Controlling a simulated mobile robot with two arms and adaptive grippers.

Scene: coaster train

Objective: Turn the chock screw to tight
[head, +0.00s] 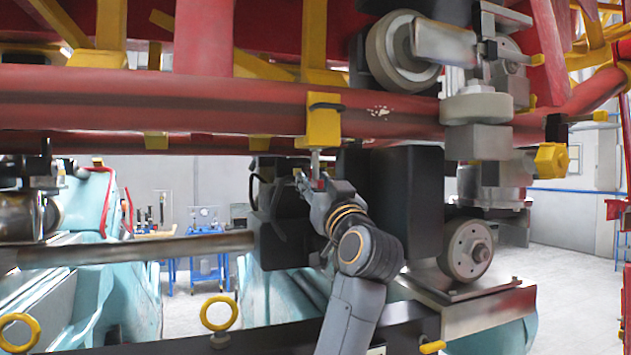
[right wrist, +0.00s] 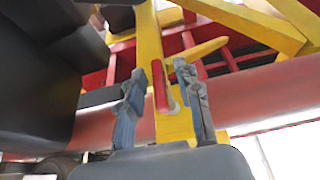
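The chock screw shows in the head view as a thin metal shaft (head: 316,160) below a yellow block (head: 323,128) on the red rail. A small red handle (head: 320,184) is at its lower end, partly hidden by my gripper. My right gripper (head: 311,181) is just below the block, reaching up from below. In the right wrist view the red handle (right wrist: 160,88) lies between the two separated fingers (right wrist: 162,95), in front of a yellow part. Gaps show on both sides of the handle, so the gripper looks open. My left gripper is not in view.
The red rail (head: 210,112) spans above my right arm. Dark boxes (head: 408,195) stand close right of the gripper, and wheels (head: 466,250) sit farther right. A grey bar (head: 130,250) lies to the left. Blue carts (head: 205,242) stand in the background.

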